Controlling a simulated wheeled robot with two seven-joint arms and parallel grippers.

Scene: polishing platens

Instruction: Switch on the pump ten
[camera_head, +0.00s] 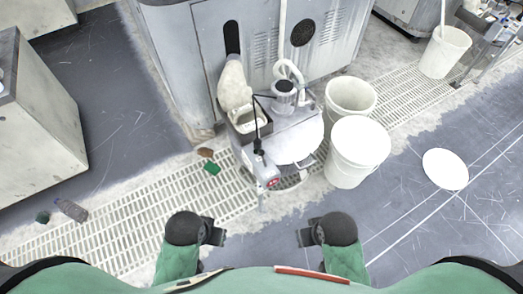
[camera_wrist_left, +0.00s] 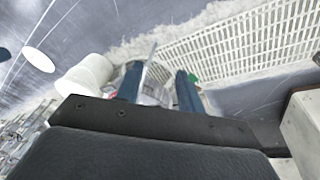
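The pump (camera_head: 285,94) is a grey motor on a small metal tank unit, in front of a large grey machine in the head view. A grey switch box (camera_head: 266,170) with a red part hangs at the front of this unit, below a black cable. My left gripper (camera_head: 216,232) is in front of the unit, left of the switch box and apart from it. In the left wrist view its two blue fingers (camera_wrist_left: 159,88) stand apart with nothing held between them. My right gripper (camera_head: 305,237) is at the lower middle; its finger opening is not clear.
Two white buckets (camera_head: 358,150) stand right of the pump unit, one with a lid. A white disc (camera_head: 445,169) lies on the floor at right. A floor grating (camera_head: 130,225) runs past the unit. A green scrap (camera_head: 212,167) lies left of it.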

